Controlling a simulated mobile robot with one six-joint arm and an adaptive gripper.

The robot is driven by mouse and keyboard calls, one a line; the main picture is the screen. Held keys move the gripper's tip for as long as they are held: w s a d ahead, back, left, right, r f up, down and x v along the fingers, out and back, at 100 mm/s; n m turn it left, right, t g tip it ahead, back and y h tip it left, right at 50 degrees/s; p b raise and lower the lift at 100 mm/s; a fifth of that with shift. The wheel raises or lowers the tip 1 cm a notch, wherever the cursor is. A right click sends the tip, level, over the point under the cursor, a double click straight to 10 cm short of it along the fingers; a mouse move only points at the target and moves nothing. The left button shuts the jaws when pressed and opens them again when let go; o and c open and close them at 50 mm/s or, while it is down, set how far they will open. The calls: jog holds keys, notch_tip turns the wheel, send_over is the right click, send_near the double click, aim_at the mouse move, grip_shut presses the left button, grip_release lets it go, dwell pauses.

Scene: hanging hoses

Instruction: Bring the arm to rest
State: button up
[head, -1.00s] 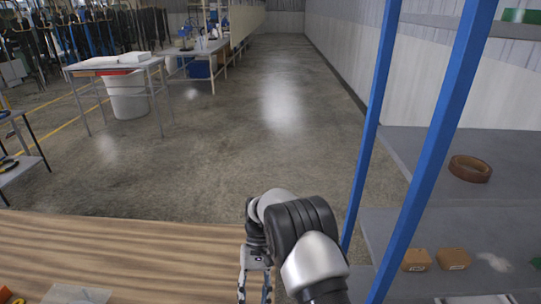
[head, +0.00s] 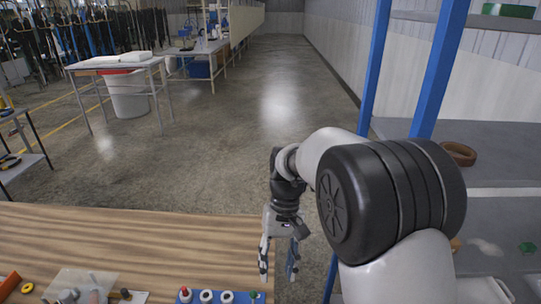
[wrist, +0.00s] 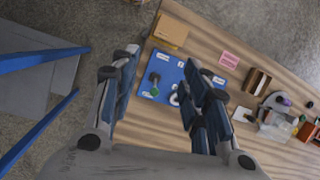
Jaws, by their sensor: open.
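My gripper (head: 278,266) hangs down at the right end of the wooden bench (head: 130,240) in the head view. Its two fingers are spread and nothing is between them. My arm comes in from the lower right, with its large dark joint in front of the shelf. In the wrist view my gripper (wrist: 162,68) also shows open, its fingers apart over the bench with a blue tray (wrist: 168,73) behind them. How far the fingertips are above the bench is hard to tell.
A shelf rack with blue uprights (head: 438,75) stands close on the right, partly hidden by my arm. A brown roll (head: 458,152) lies on it. Small parts stand at the bench's front edge.

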jog(key=s+d+r+t, duration=0.3)
jog(key=s+d+r, duration=0.25)
jog(key=r, duration=0.25)
jog(key=s+d+r+m+t+b, duration=0.1)
jog(key=s+d+t, duration=0.1)
jog(key=s, duration=0.6)
jog(key=s+d+t+h+b, duration=0.1)
jog(key=s+d+t, duration=0.2)
jog(key=s+d, duration=0.2)
jog(key=s, duration=0.2)
jog(key=shift+s+r+m+t, duration=0.3)
jog(key=shift+s+r+m, duration=0.05)
jog(key=shift+s+m, duration=0.05)
dwell(0.6)
